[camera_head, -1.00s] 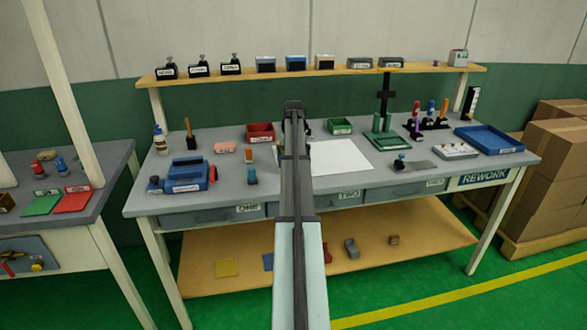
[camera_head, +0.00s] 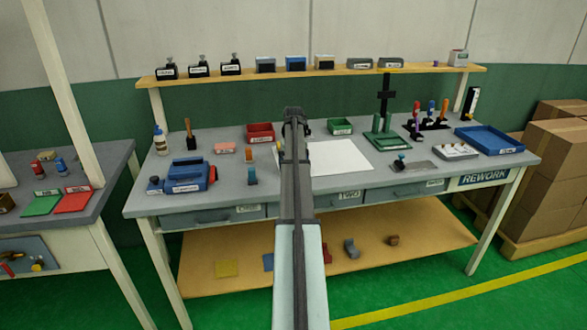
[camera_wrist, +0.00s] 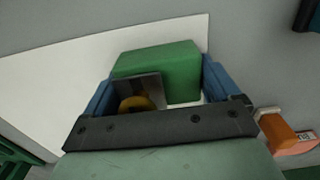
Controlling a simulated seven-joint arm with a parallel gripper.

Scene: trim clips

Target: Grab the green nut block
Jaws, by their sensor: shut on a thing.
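The green nut block (camera_wrist: 170,68) shows in the wrist view as a green block with a metal plate and a brass-coloured nut (camera_wrist: 136,103) on its near side. My gripper (camera_wrist: 160,88) has its blue fingers on either side of the block and is shut on it. The block is over or near the white sheet; I cannot tell whether it touches it. In the head view my arm hides the block and the fingertips.
The white sheet (camera_head: 340,158) lies mid-bench. A red bin (camera_head: 261,133) and a green bin (camera_head: 340,126) stand behind it. An orange block (camera_wrist: 275,130) is to the right in the wrist view. A green stand (camera_head: 382,139) is right of the sheet.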

